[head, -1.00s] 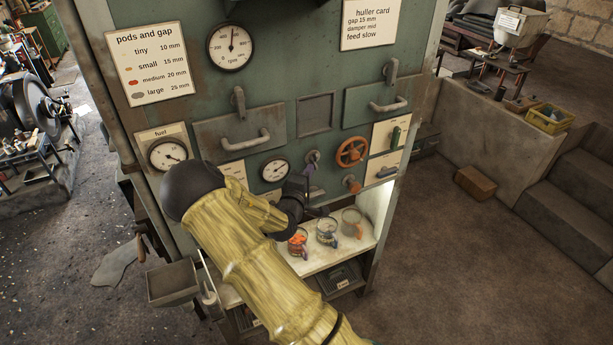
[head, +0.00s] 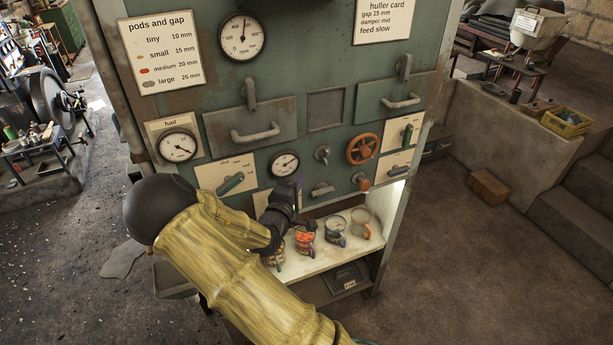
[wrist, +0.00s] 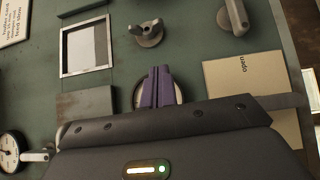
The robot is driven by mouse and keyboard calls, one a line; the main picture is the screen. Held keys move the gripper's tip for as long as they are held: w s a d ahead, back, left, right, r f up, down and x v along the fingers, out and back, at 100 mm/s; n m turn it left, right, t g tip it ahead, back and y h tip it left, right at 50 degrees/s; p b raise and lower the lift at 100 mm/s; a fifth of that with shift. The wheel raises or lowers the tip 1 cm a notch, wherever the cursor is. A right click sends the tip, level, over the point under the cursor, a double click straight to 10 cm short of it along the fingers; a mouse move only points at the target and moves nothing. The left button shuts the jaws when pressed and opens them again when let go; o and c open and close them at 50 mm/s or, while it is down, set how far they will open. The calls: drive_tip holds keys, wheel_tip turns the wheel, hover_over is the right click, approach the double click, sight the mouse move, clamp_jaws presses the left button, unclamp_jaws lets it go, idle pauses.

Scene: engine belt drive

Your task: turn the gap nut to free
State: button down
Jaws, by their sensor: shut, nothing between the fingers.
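The gap nut, which I take to be the small grey wing nut (head: 322,153), sits on the green panel below the square window. In the wrist view the wing nut (wrist: 149,32) is right of the window, its wings slanting slightly. Any marking for its position is not readable. My gripper (head: 297,184) is left of and below the nut, apart from it. In the wrist view its purple fingers (wrist: 157,88) are together and empty, in front of a small round gauge (wrist: 177,93). The gripper body hides the lower part of that view.
A grey lever (head: 322,189) is below the nut. An orange handwheel (head: 362,149) and small orange valve (head: 361,182) are to the right. A green handle (head: 230,184) is at left. Several mugs stand on the lit shelf (head: 310,267) below. The square window (head: 326,109) is above.

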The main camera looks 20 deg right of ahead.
drive_tip(key=b+v, duration=0.1)
drive_tip(key=v, duration=0.4)
drive_tip(key=shift+s+a, duration=0.1)
drive_tip(key=shift+s, duration=0.05)
drive_tip(key=shift+f, duration=0.1)
drive_tip(key=shift+s, duration=0.1)
